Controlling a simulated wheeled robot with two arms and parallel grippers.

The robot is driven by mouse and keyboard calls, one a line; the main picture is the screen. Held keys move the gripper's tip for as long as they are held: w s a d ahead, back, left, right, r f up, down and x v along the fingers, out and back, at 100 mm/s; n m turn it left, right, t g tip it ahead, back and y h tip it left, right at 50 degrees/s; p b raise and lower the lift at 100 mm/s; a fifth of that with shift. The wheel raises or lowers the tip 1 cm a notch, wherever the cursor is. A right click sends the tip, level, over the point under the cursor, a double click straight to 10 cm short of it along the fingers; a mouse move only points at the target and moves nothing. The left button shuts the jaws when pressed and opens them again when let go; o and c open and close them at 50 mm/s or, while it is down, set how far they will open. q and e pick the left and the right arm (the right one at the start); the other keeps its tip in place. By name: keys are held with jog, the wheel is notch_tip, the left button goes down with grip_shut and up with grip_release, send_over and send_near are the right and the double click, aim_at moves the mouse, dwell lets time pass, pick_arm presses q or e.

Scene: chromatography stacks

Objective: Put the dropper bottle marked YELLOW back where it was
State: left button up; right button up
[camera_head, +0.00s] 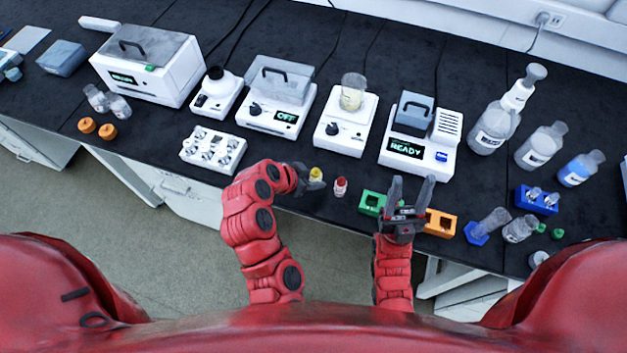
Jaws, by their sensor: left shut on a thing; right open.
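A small dropper bottle with a yellow cap (316,173) is at the front part of the black bench, just left of a similar bottle with a red cap (340,187). My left gripper (311,180) is at the yellow-capped bottle and shut on it; the fingers hide part of its body. I cannot tell whether the bottle touches the bench. Its lettering is too small to read. My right gripper (411,187) is open and empty, its fingers pointing toward the back between a green block and an orange block.
The green block (371,203) and orange block (440,222) stand near the front edge. A white device reading READY (415,160) and a stirrer with a beaker (346,130) stand behind. A white tray of vials (213,149) is left. Bottles crowd the right.

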aim_at(313, 180)
pick_arm(q)
jog(key=shift+w, duration=0.8)
jog(key=shift+w+f, duration=0.1)
jog(key=shift+f, duration=0.1)
notch_tip(313, 180, down, 3)
jog(key=shift+r+p, duration=0.1)
jog(key=shift+p, duration=0.75)
jog(key=shift+f, duration=0.2)
jog(key=shift+f, duration=0.2)
jog(key=o, duration=0.6)
